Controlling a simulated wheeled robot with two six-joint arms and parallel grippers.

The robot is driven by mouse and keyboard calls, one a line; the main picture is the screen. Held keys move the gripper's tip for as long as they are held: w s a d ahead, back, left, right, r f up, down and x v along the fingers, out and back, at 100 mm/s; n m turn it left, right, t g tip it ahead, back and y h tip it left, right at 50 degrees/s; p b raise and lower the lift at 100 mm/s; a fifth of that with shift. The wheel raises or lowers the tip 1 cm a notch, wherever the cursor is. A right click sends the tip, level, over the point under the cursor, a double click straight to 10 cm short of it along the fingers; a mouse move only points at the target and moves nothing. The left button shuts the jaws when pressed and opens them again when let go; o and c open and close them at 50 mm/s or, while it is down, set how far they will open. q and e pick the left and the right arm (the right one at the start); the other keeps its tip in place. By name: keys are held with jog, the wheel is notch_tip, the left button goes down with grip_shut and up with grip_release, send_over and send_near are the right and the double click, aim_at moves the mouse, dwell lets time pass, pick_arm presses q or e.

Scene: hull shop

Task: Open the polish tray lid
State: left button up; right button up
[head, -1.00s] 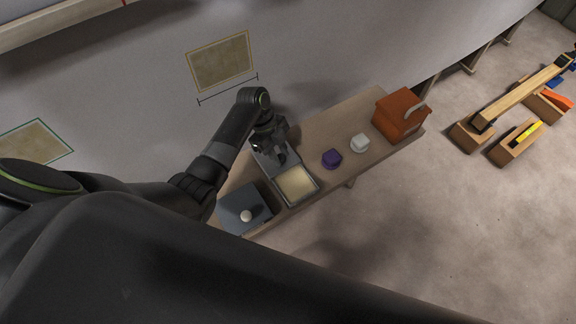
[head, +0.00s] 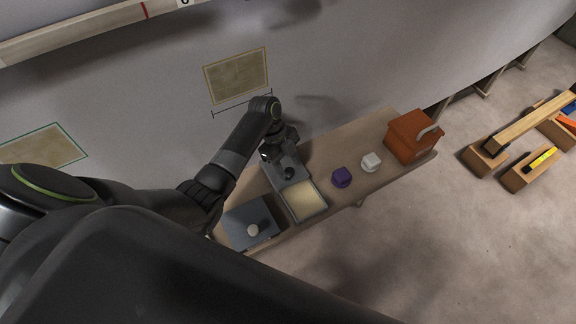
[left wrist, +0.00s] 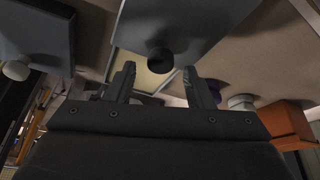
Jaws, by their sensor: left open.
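The polish tray (head: 324,209) stands on the bench with its pale cream inside showing. Its grey lid (head: 296,177) is raised at the wall side of the tray, with a dark round knob (head: 289,172) on its face. In the left wrist view the lid (left wrist: 195,14) hangs across the top, and its knob (left wrist: 160,61) shows just beyond and between the fingertips. My left gripper (head: 279,150) is open and empty behind the lid knob; its two spread fingers show in the left wrist view (left wrist: 160,82). My right gripper is not in view.
A grey box with a pale knob (head: 252,230) stands left of the tray. A purple pot (head: 342,177), a white pot (head: 371,162) and an orange toolbox (head: 410,140) stand to the right. The wall is close behind the bench; floor is clear in front.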

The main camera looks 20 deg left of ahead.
aim_at(288, 169)
pick_arm(q)
notch_tip(288, 169, up, 9)
dwell(0.3)
jog(key=shift+f, duration=0.15)
dwell(0.3)
